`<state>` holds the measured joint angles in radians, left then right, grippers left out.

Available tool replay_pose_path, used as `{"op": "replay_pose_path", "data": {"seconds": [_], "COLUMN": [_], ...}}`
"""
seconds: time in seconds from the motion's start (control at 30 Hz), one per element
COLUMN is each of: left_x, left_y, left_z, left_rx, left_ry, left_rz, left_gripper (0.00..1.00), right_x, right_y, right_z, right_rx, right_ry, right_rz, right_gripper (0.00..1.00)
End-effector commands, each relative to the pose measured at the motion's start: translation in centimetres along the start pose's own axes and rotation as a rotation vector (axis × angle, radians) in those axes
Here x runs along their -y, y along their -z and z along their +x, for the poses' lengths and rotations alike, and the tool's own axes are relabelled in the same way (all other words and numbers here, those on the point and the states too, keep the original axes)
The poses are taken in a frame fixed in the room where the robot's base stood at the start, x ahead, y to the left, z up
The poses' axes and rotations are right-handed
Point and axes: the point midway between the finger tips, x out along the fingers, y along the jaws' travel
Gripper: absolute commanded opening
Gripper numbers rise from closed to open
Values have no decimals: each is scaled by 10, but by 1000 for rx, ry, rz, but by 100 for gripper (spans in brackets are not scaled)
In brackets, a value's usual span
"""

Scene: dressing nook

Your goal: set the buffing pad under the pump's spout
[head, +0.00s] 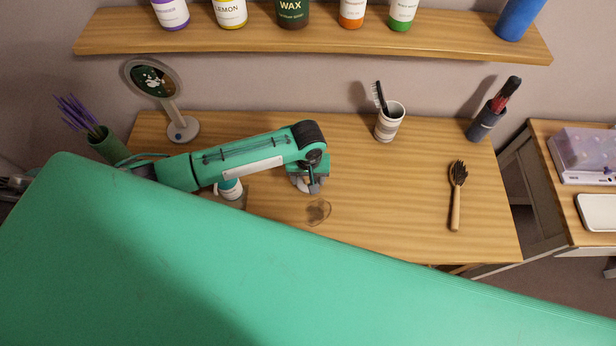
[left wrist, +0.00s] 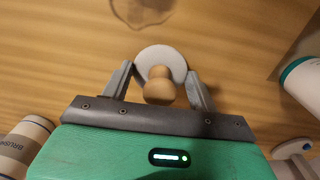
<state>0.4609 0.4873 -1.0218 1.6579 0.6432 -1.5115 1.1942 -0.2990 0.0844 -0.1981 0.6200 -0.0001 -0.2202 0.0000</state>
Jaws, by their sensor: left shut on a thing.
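The buffing pad is a white disc with a wooden knob (left wrist: 159,86), seen from above in the left wrist view. My left gripper (head: 309,185) is shut on the knob, with one grey finger on each side in the left wrist view (left wrist: 160,88). Whether the disc touches the table is unclear. The pump bottle, white and teal (head: 230,190), stands under my left forearm, left of the gripper in the head view. Part of the bottle (left wrist: 304,82) shows at the right of the left wrist view. Its spout is not clearly visible. My right gripper is out of view.
A clear glass dish (head: 318,211) lies in front of the gripper. A shelf (head: 320,43) hangs behind.

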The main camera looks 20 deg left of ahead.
Motion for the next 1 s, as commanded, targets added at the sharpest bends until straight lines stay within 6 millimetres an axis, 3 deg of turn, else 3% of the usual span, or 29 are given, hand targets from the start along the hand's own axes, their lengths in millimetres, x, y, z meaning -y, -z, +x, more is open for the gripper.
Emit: {"op": "replay_pose_path", "data": {"seconds": [0.13,0.53,0.57,0.67,1.0], "left_x": [0,0,0,0,0], "left_y": [0,0,0,0,1], "left_z": [14,19,19,19,16], "left_rx": [-1,-1,-1,-2,-2], "left_ry": [1,0,0,0,0], "left_rz": [0,-1,-1,0,0], "left_gripper": [38,38,62,82,82], "right_x": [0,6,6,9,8], "right_y": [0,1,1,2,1], "right_z": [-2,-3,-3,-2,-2], "right_rx": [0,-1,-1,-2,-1], "right_ry": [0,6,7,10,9], "right_rz": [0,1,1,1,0], "right_gripper": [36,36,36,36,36]}}
